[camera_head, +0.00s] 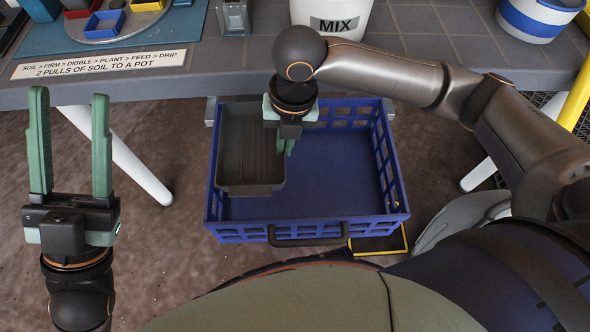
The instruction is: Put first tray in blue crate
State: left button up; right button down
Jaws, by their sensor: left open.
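The blue crate (398,190) is below the table edge, with slotted walls and a dark handle at its near side. A dark grey ribbed tray (250,150) is at the crate's left part, within its outline; I cannot tell whether it rests on the floor of the crate. My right gripper (286,147) points down at the tray's right edge. Its fingers look close together, but I cannot see whether they pinch the rim. My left gripper (70,97) is open and empty, left of the crate, with green fingers pointing toward the table.
The grey table (440,50) holds a white MIX bucket (335,18), a blue and white bucket (535,18), a metal container (233,16) and small coloured bins (104,24). White table legs (125,155) flank the crate. The crate's right half is empty.

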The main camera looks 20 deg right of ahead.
notch_tip(320, 180, down, 13)
jog(key=b, duration=0.5)
jog(key=shift+s+r+b, duration=0.1)
jog(key=shift+b, duration=0.25)
notch_tip(320, 180, down, 5)
jog(key=b, duration=0.2)
jog(key=shift+b, duration=0.35)
pick_arm(q)
notch_tip(320, 180, down, 9)
jog(key=d, duration=0.1)
jog(key=shift+w, duration=0.1)
pick_arm(e)
jog(key=c, duration=1.1)
grip_release()
pick_arm(q)
jog(key=shift+n, duration=0.3)
